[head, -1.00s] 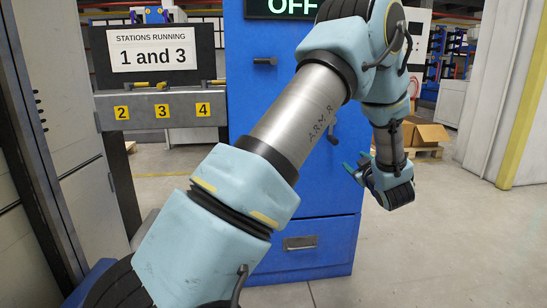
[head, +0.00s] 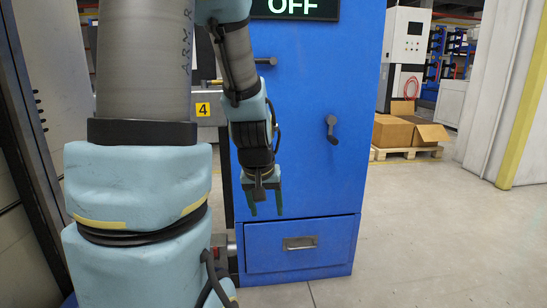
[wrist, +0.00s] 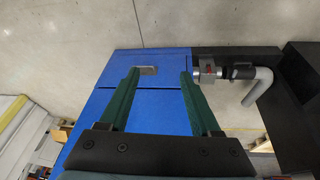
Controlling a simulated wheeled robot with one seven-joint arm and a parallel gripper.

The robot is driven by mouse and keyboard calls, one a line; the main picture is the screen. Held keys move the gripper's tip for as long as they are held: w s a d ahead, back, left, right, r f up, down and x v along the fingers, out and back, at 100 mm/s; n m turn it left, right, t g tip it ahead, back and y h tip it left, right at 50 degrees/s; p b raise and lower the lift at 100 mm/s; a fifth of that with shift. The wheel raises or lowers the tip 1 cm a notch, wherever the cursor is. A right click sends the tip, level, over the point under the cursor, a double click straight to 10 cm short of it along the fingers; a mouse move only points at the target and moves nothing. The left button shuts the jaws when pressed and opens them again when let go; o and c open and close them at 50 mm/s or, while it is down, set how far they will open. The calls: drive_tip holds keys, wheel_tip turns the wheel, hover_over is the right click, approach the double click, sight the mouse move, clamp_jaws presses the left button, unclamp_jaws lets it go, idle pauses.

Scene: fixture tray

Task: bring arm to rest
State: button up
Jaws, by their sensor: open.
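My gripper (head: 266,202) hangs down in front of the blue cabinet (head: 335,75) in the head view, with its two green fingers apart and nothing between them. In the wrist view my gripper (wrist: 158,90) also shows open and empty, with the blue cabinet (wrist: 155,108) beyond the fingers. My arm fills the left part of the head view, its upper part running out of the top of the picture.
The cabinet has a dark handle (head: 332,129), a drawer (head: 300,260) and an OFF display (head: 293,8). Cardboard boxes (head: 400,132) sit on a pallet behind it. A grey pipe fitting (wrist: 258,85) shows in the wrist view. The floor at right is clear.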

drive_tip(key=s+a+g, duration=0.2)
drive_tip(key=s+a, duration=0.2)
drive_tip(key=s, duration=0.2)
wheel_tip(320, 180, up, 19)
drive_tip(key=s+a+y+p, duration=0.1)
drive_tip(key=p, duration=1.8)
drive_tip(key=shift+m, duration=0.3)
drive_tip(key=shift+f, duration=0.1)
